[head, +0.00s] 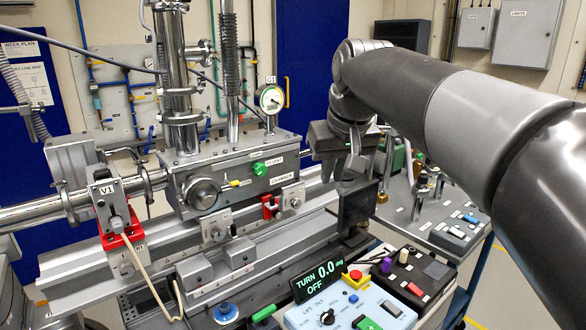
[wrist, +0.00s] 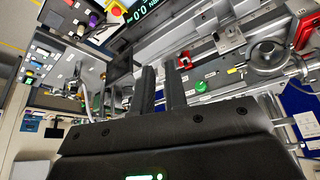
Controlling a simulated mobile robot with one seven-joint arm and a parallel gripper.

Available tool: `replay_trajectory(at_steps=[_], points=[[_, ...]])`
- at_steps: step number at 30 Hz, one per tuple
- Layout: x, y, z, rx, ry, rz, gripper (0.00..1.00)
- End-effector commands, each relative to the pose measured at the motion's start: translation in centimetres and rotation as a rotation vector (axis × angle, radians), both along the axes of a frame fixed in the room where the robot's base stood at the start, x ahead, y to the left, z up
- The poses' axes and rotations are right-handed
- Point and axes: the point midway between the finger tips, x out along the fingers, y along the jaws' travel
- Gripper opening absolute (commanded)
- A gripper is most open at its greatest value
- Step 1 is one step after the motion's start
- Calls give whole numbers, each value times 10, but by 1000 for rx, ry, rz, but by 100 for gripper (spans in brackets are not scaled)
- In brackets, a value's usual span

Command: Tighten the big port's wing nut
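The big round port (head: 202,193) sits on the front of the grey steel chamber (head: 255,178); it also shows at the right of the wrist view (wrist: 267,58). A small yellow tag (head: 238,183) is beside it. I cannot make out the wing nut clearly in either view. My gripper (head: 342,170) points down just right of the chamber, well apart from the port. In the wrist view its two fingers (wrist: 160,68) stand apart with nothing between them.
A gauge (head: 270,98) stands above. Valve V1 (head: 107,195) has a red bracket. A control box (head: 355,308) and a display (head: 318,277) are in front.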

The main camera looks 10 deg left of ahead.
Motion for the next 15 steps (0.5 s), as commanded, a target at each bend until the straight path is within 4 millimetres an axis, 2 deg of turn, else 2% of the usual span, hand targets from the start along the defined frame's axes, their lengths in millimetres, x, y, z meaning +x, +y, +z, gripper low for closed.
replay_trajectory(at_steps=[5, 8, 15], points=[[18, 20, 9, 3, 8, 2, 13], [38, 48, 19, 6, 19, -1, 13], [80, 133, 34, 3, 41, -22, 13]])
